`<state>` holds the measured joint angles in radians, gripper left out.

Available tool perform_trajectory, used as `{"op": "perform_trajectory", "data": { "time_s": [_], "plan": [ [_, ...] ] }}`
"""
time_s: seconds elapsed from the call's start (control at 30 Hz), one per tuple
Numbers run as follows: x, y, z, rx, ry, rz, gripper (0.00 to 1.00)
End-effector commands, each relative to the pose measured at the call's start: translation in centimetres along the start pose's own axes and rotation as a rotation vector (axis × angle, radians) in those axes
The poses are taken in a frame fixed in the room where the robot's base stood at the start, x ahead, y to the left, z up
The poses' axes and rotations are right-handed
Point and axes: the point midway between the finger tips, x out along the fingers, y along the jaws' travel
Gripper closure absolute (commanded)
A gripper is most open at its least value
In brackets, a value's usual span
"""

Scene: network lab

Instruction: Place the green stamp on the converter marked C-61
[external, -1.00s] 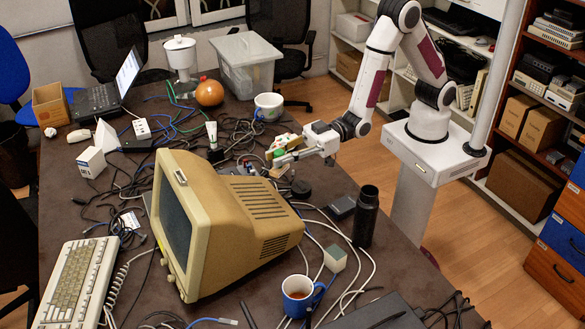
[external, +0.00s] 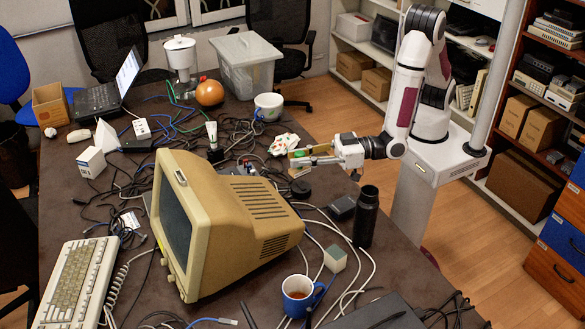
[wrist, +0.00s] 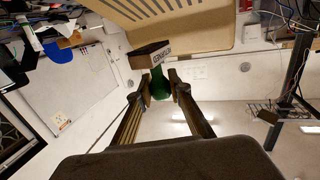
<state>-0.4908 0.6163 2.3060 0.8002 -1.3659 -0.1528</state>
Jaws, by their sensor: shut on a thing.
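My gripper (external: 312,154) is in the external view, right of and beyond the beige monitor, above the cable-strewn table. It is shut on the green stamp (wrist: 159,84). In the wrist view the green handle sits between the two fingertips, and a brown block (wrist: 149,54) with a lettered white label is at its far end. I cannot read the label clearly. In the external view a bit of green shows between the fingers. I cannot make out a C-61 mark on any device, so I cannot tell which is that converter.
The beige monitor (external: 245,217) stands close to the gripper. A black bottle (external: 366,217), a small dark box (external: 341,207) and a pale cube (external: 335,259) are in front. A patterned cloth (external: 284,145) lies behind the gripper. Loose cables cover much of the table.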

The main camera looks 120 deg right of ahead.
Motion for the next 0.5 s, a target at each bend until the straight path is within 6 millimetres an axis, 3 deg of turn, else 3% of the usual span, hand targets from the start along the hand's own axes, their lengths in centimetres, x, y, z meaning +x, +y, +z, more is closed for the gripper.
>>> {"op": "perform_trajectory", "data": {
  "time_s": [0.5],
  "plan": [
    [-6.0,1.3,1.6,0.009,0.001,0.210,1.00]
  ]
}}
